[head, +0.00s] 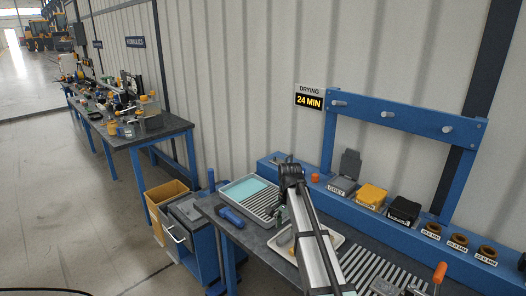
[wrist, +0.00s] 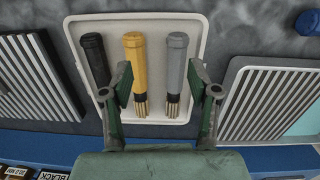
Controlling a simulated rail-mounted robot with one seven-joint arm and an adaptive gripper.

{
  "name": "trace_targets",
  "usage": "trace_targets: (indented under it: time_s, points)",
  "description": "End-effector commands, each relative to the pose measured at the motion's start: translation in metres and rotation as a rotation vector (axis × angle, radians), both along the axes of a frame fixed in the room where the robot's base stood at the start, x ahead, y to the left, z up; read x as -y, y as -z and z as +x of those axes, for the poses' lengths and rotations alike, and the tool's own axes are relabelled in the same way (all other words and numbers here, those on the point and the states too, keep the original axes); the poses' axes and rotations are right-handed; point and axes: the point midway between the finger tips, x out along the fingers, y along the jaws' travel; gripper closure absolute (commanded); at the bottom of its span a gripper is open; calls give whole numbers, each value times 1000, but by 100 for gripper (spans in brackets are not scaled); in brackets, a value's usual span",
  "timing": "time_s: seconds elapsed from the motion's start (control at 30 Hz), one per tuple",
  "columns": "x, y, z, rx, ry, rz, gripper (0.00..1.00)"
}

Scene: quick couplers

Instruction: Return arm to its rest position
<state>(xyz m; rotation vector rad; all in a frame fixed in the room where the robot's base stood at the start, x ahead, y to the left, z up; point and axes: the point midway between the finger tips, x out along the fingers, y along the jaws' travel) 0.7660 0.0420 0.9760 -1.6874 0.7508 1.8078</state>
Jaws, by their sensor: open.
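My gripper (wrist: 162,97) is open in the wrist view, its two green fingers spread over a white tray (wrist: 191,20). In the tray lie a black cylindrical piece (wrist: 95,58), a yellow one (wrist: 142,62) and a grey one (wrist: 174,62). The yellow and grey pieces show tan, pronged lower ends; the black one's lower end is hidden by the left finger. The fingers appear on either side of the yellow and grey pieces, with nothing held between them. In the head view my arm reaches over the bench and covers much of the white tray (head: 337,239).
A tray with a ribbed rack (head: 237,186) stands left of the arm, near a blue tool (head: 231,216). A blue frame with pegs (head: 400,115) rises behind. Grey, yellow (head: 371,197) and black labelled holders line the back shelf. An orange-handled tool (head: 439,272) stands at the right.

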Motion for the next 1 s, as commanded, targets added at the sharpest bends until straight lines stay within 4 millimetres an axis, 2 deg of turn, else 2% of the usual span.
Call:
trace_targets:
  time_s: [0.03, 0.17, 0.2, 0.3, 0.43, 0.77, 1.0]
  points:
    - [-8, 18, -35, -26, -18, 7, 40]
    - [-29, 61, -109, -96, -71, 32, 40]
    - [-35, 73, -134, -119, -88, 41, 40]
    - [-43, 107, -188, -175, -131, 60, 40]
    - [-40, 155, -231, -226, -192, 74, 40]
    - [-12, 261, -299, -303, -344, 95, 40]
    - [10, 332, -371, -368, -474, 126, 40]
